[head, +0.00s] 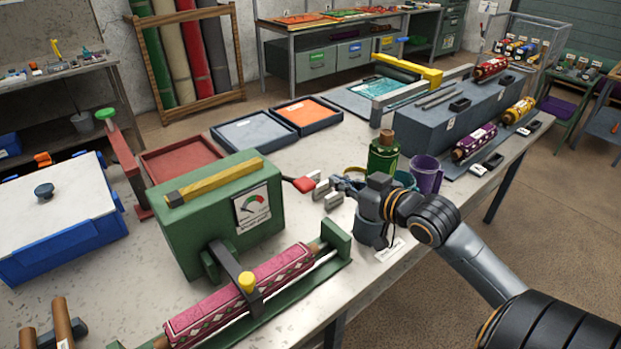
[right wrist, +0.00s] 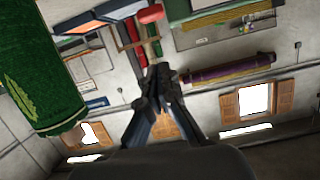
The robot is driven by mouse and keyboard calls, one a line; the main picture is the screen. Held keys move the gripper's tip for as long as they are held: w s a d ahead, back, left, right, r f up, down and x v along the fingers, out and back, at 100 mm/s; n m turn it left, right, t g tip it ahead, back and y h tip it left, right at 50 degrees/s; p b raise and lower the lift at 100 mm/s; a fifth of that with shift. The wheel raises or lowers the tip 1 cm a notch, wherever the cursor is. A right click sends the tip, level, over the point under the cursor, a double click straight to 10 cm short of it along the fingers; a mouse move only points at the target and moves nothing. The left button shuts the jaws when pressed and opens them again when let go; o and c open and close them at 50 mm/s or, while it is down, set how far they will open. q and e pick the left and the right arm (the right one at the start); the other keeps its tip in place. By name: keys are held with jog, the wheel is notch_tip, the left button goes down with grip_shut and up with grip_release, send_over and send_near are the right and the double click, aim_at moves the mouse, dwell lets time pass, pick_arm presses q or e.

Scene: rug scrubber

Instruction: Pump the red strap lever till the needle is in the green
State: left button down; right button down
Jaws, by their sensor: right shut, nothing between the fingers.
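A green box (head: 180,222) stands on the table, with a white gauge (head: 252,207) on its front that has a green and red scale. I cannot make out the needle clearly. The red-ended lever (head: 303,184) sticks out to the right of the box. In the right wrist view its rounded red end (right wrist: 150,13) shows beyond the fingertips, apart from them. My right gripper (head: 346,183) is shut and empty, a little right of the lever's red end; its fingers (right wrist: 162,72) also show in the right wrist view. My left gripper is not in view.
A pink patterned roll (head: 240,297) lies in front of the box under a black arm with a yellow knob (head: 246,282). A green bottle-like cylinder (head: 383,158) and a purple mug (head: 428,174) stand close behind my right gripper. Shallow trays (head: 255,132) lie behind the box.

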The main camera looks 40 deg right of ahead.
jog(key=shift+r, duration=0.5)
jog(key=p, duration=0.3)
send_over(312, 181)
jog(key=s+a, duration=0.1)
jog(key=s, duration=0.1)
notch_tip(312, 181, down, 2)
jog(key=shift+s+a+f+p, duration=0.1)
jog(key=shift+f+p, duration=0.1)
jog(key=shift+f, duration=0.95)
jog(key=shift+a+f+p, duration=0.1)
jog(key=shift+f+p, duration=0.05)
jog(key=shift+f, duration=1)
